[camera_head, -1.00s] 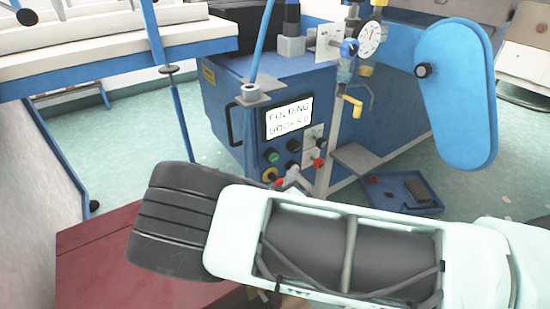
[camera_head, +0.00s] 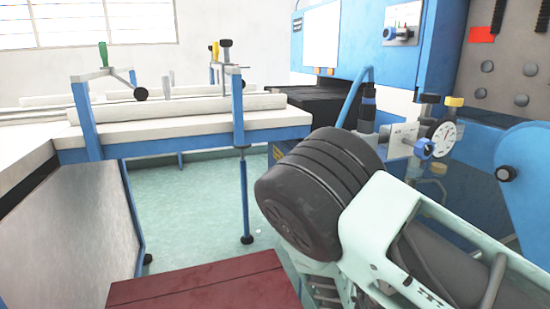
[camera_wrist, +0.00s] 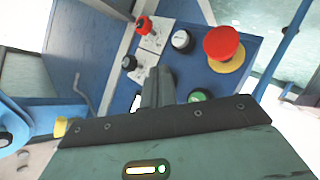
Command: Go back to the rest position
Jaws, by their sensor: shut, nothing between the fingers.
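My gripper (camera_wrist: 157,88) shows in the wrist view with its narrow dark fingers together and nothing between them. It points toward the blue control panel (camera_wrist: 165,60), and the distance to it is hard to judge. My gripper and the panel's buttons cannot be made out there.
A blue-framed table (camera_head: 190,130) with white rolls stands at the left. A blue machine (camera_head: 433,45) is at the back right, with a pressure gauge (camera_head: 443,134) in front. A dark red surface (camera_head: 210,288) lies at the bottom. Green floor (camera_head: 195,215) shows between them.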

